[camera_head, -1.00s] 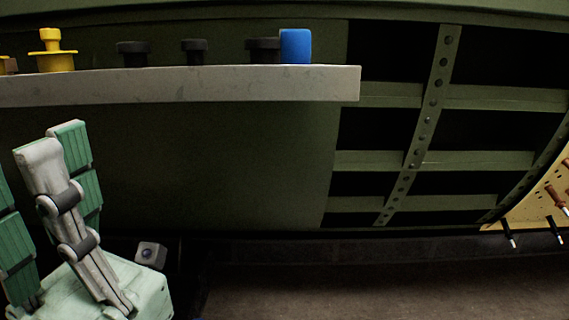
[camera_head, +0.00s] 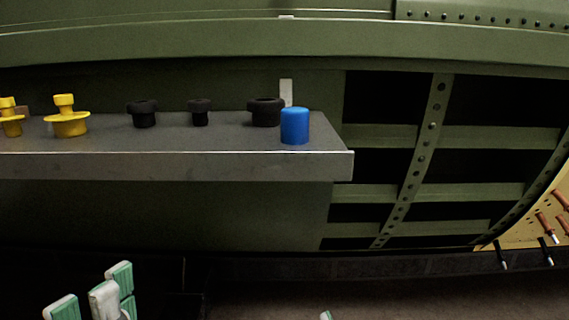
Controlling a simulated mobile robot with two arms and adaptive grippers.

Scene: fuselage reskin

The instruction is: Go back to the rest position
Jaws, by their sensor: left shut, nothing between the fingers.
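A grey shelf (camera_head: 200,167) holds yellow parts (camera_head: 68,116), black knobs (camera_head: 198,112) and a blue cylinder (camera_head: 295,126). Behind it is a green fuselage wall with an open riveted frame (camera_head: 427,137). A tan tool board (camera_head: 520,232) hangs at right. The floor below is clear.

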